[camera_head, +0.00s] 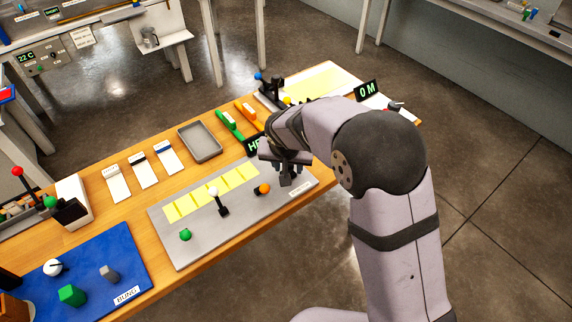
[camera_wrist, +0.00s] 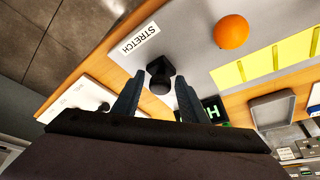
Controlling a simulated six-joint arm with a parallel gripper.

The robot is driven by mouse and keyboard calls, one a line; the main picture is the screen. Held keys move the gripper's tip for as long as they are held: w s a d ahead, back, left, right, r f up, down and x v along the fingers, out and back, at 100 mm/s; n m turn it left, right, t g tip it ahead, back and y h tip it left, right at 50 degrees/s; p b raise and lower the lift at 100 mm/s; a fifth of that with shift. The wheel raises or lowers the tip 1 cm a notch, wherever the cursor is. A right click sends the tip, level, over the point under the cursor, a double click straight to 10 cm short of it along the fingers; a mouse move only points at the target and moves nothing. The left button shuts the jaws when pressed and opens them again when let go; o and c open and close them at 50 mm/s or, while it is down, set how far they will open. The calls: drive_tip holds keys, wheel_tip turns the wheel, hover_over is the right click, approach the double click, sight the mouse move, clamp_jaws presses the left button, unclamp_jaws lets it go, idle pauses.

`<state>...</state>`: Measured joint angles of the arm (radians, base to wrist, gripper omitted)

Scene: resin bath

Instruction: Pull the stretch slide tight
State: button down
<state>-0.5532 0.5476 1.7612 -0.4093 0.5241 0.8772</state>
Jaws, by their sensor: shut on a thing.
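The stretch slide shows as a dark knob (camera_wrist: 159,74) on a grey panel (camera_head: 185,255), beside a white label reading STRETCH (camera_wrist: 138,39) in the wrist view. My gripper (camera_wrist: 158,98) is shut on this knob, with one finger on each side of it. In the head view my gripper (camera_head: 289,178) is low over the panel's right end, and it hides most of the knob. How far the slide is pulled cannot be told.
An orange knob (camera_head: 262,188), a white-topped lever (camera_head: 217,197), a green knob (camera_head: 186,235) and a yellow strip (camera_head: 190,204) are on the panel. A grey tray (camera_head: 200,142) lies behind. A blue mat (camera_head: 115,258) is at the left. My arm covers the bench's right part.

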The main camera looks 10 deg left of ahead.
drive_tip(key=shift+s+d, duration=0.1)
drive_tip(key=shift+d, duration=0.05)
drive_tip(key=c, duration=1.5)
unclamp_jaws()
drive_tip(key=shift+o, duration=0.2)
drive_tip(key=shift+r, duration=0.1)
drive_tip(key=b+v, duration=0.1)
drive_tip(key=v, duration=0.6)
drive_tip(key=shift+b, duration=0.4)
drive_tip(key=shift+s+r, duration=0.1)
